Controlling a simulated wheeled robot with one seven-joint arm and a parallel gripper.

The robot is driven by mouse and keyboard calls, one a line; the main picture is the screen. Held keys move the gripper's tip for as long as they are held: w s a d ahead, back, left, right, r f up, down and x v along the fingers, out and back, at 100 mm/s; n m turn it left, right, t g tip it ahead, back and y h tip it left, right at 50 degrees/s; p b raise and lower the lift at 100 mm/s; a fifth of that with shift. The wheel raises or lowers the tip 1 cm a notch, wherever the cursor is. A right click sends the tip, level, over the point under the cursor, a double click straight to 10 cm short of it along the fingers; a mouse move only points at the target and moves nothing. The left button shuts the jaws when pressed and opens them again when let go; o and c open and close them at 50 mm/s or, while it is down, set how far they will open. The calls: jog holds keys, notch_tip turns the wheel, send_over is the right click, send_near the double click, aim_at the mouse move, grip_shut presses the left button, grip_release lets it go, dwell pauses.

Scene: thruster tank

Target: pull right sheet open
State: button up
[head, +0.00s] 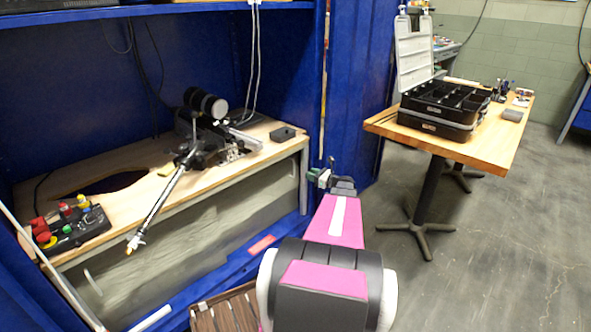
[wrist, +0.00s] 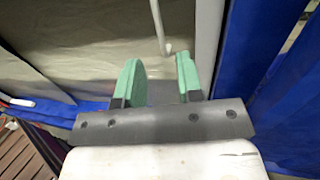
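A grey, cloudy sheet (head: 205,235) hangs below the wooden bench, and blue sheet-like panels (head: 350,90) stand at its right. I cannot tell for certain which one the task calls the right sheet. My gripper (head: 321,177) is in front of the bench's right end, beside the blue panel. In the wrist view, my gripper (wrist: 160,75) has its two green fingers apart with nothing held between them. A thin white rod with a bent tip (wrist: 168,48) shows beyond the gap, in front of the grey sheet (wrist: 85,50). A blue panel (wrist: 290,85) is at the right.
The bench (head: 130,205) carries a control box with coloured buttons (head: 72,228) and a black-and-silver device (head: 205,130). A wooden slatted piece (head: 228,312) lies low in front. A wooden table (head: 510,130) with an open black case (head: 440,110) stands right. The floor at right is clear.

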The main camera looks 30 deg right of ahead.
aim_at(294, 169)
jog(key=x, duration=1)
jog(key=shift+s, duration=0.1)
jog(key=shift+a, duration=0.1)
grip_shut()
